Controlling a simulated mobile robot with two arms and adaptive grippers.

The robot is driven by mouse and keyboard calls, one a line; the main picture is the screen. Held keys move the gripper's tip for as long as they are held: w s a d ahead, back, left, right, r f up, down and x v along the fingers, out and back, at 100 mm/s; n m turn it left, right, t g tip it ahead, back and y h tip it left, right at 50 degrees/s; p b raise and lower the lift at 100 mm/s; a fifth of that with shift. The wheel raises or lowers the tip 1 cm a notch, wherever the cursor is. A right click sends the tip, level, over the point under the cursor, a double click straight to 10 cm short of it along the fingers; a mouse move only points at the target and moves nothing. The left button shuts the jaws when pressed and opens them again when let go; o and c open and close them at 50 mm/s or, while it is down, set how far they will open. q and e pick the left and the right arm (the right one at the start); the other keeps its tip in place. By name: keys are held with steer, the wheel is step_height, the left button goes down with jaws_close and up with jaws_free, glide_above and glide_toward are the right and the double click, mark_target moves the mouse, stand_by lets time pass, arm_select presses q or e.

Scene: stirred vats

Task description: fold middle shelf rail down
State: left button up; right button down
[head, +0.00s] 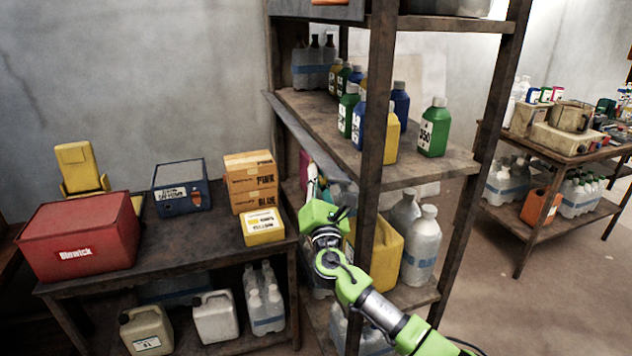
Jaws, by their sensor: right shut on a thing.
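The brown shelf rack stands right of centre, with its middle shelf (400,168) holding bottles. The middle shelf rail (300,130) is a long grey strip along the left edge of that shelf, slanting outward from it. The rack's front post hides the rail's near end. My left gripper is not in view.
A low table (150,245) at left bears a red box (78,238), a blue case (182,188) and yellow-orange boxes (250,182), close beside my right gripper. Bottles and a yellow canister (385,250) fill the lower shelf. Floor is clear at right.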

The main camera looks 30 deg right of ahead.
steer(key=shift+d+f+n+t+y+b, duration=0.25)
steer(key=shift+n+t+y+b, duration=0.15)
steer(key=shift+n, duration=0.5)
steer(key=shift+d+f+n+t+y+b, duration=0.1)
steer(key=shift+f+n+t+y+b, duration=0.3)
steer(key=shift+n, duration=0.5)
steer(key=shift+r, duration=0.15)
steer(key=c, duration=2.1)
jaws_free()
steer(key=shift+c, duration=0.2)
steer(key=v, duration=1.2)
